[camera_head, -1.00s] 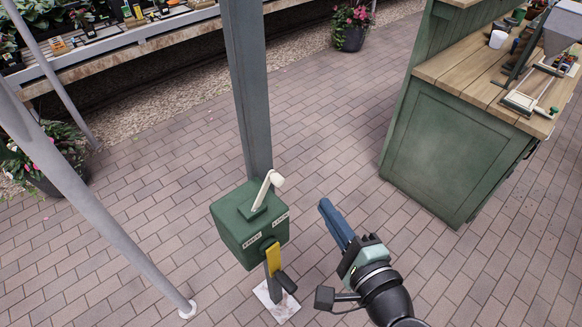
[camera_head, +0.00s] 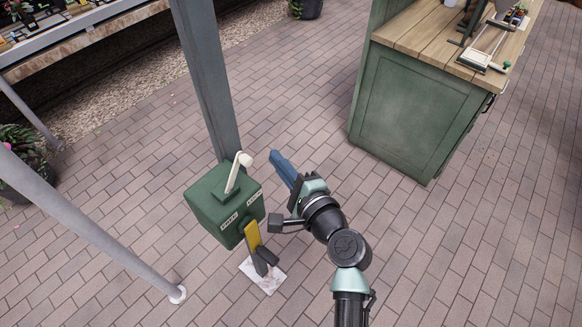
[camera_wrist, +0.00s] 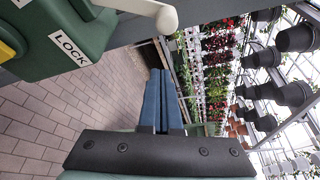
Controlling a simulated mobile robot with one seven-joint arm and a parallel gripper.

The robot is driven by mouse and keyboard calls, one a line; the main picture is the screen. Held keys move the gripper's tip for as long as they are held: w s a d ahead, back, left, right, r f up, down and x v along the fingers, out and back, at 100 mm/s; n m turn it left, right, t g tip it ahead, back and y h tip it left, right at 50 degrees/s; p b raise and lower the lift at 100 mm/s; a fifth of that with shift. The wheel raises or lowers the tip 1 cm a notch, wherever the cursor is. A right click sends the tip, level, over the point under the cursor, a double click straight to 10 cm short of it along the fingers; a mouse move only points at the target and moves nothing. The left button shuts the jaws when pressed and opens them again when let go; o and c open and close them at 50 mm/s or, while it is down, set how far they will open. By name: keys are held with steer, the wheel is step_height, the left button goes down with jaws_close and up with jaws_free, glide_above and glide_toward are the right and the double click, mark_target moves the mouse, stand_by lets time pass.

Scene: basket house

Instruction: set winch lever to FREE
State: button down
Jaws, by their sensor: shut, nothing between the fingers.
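The winch is a green box (camera_head: 207,206) on a grey post, with a FREE label (camera_head: 229,221) on the left and a LOCK label (camera_head: 255,199) on the right of its front. A yellow lever (camera_head: 252,235) hangs below the labels, with a dark end piece beneath it. A crank with a white knob (camera_head: 245,159) rises from the box top. My gripper (camera_head: 275,155), with blue fingers, is shut and empty, just right of the crank knob and apparently apart from it. In the wrist view, the LOCK label (camera_wrist: 68,48) and white knob (camera_wrist: 166,18) are near; only the yellow lever's edge (camera_wrist: 7,50) shows.
A green workbench (camera_head: 415,110) with a wooden top stands to the right. A grey slanted pole (camera_head: 85,225) stands at the left, and a tall post (camera_head: 207,75) rises behind the box. Open brick paving lies to the right and front.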

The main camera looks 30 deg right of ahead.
steer(key=a+p, duration=0.1)
steer(key=a+r+p, duration=0.1)
steer(key=a+p, duration=0.1)
steer(key=shift+a+r, duration=0.2)
steer(key=shift+a, duration=0.1)
steer(key=shift+s+a+b, duration=0.1)
steer(key=shift+b, duration=0.45)
